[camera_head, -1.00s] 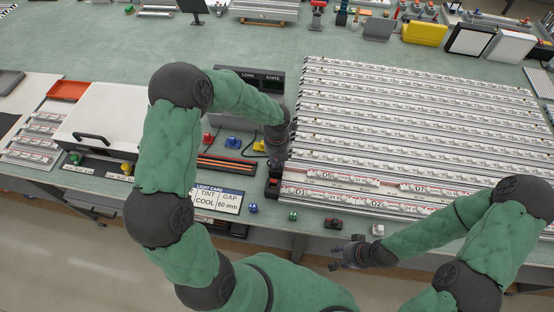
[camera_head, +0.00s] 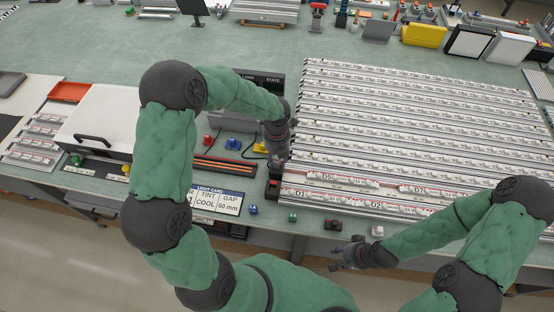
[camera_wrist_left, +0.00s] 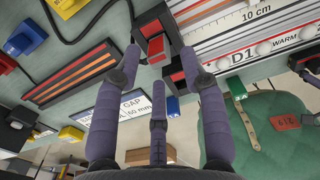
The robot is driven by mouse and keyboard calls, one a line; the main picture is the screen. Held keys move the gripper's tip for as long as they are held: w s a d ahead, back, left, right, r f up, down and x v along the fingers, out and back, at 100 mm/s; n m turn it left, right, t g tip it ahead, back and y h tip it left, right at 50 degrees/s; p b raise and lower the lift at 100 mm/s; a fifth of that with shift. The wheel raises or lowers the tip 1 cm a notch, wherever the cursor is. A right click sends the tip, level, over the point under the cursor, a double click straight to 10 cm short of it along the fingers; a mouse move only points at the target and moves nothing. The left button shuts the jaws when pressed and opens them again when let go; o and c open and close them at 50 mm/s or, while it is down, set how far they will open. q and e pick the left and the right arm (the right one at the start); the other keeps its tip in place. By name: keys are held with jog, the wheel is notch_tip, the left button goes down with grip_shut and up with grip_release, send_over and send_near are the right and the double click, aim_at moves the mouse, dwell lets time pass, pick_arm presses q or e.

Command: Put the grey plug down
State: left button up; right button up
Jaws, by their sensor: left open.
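A small pale grey plug (camera_head: 377,231) sits on the front edge strip of the bench, right of a dark plug. My left gripper (camera_head: 274,166) points down over a black block with a red top (camera_head: 273,186), well left of the pale plug. In the left wrist view, the fingers of my left gripper (camera_wrist_left: 159,62) are spread, with the red-topped black block (camera_wrist_left: 155,48) between and beyond their tips. I see nothing held between them. My right gripper (camera_head: 342,257) hangs in front of the bench edge; its finger opening is unclear.
A blue plug (camera_head: 253,209), green plug (camera_head: 292,216) and dark plug (camera_head: 333,224) stand along the front edge. The light card (camera_head: 217,199) lies left of the black block. Rows of strips (camera_head: 420,130) fill the bench to the right.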

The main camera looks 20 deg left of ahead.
aim_at(277, 161)
pick_arm(q)
notch_tip(277, 161, up, 9)
jog(key=p, duration=0.1)
jog(key=shift+f, duration=0.1)
dwell(0.6)
